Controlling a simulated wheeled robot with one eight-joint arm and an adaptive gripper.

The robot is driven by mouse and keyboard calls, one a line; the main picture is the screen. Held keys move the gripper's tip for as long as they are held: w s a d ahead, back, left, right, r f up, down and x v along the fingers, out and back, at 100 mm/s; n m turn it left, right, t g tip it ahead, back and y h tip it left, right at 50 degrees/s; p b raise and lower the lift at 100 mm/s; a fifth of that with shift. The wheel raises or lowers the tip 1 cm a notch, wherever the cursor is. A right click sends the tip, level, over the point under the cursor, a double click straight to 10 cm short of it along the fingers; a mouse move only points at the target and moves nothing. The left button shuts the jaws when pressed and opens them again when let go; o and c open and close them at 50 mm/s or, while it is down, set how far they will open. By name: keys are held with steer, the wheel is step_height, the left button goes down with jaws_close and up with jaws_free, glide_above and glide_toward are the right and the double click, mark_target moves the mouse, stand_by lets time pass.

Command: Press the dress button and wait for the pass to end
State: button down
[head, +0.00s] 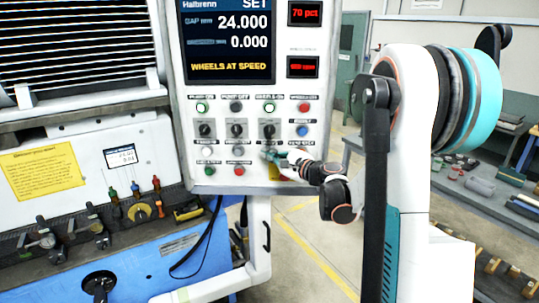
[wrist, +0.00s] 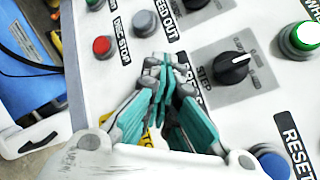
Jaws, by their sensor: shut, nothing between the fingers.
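My gripper (head: 272,154) is at the lower right of the grey control panel (head: 220,180), with its fingers together. In the wrist view the closed teal fingers (wrist: 155,68) point at the panel beside a partly covered label that seems to read DRESS (wrist: 187,78). The button at that label is hidden behind the fingertips. I cannot tell whether the fingertips touch or press it. The panel's screen (head: 228,40) reads SET, 24.000, 0.000 and WHEELS AT SPEED.
Around the fingers are a red stop button (wrist: 102,45), a grey feed button (wrist: 144,23), a black STEP knob (wrist: 234,68), and a blue reset button (wrist: 273,164). A small red display (head: 305,13) reads 70 pct. The blue machine (head: 165,265) stands at left.

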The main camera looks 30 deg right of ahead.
steer(key=shift+w+d, duration=0.15)
steer(key=shift+w, duration=0.05)
stand_by(0.3)
stand_by(0.3)
steer(key=shift+s+a+b, duration=0.3)
steer(key=shift+s+a, duration=0.2)
steer(key=shift+s, duration=0.3)
steer(key=s, duration=0.1)
steer(key=s+a, duration=0.2)
steer(key=s, duration=0.1)
steer(key=shift+s+a+b, duration=0.1)
steer(key=shift+a+b, duration=0.15)
steer(key=shift+b, duration=0.1)
stand_by(0.6)
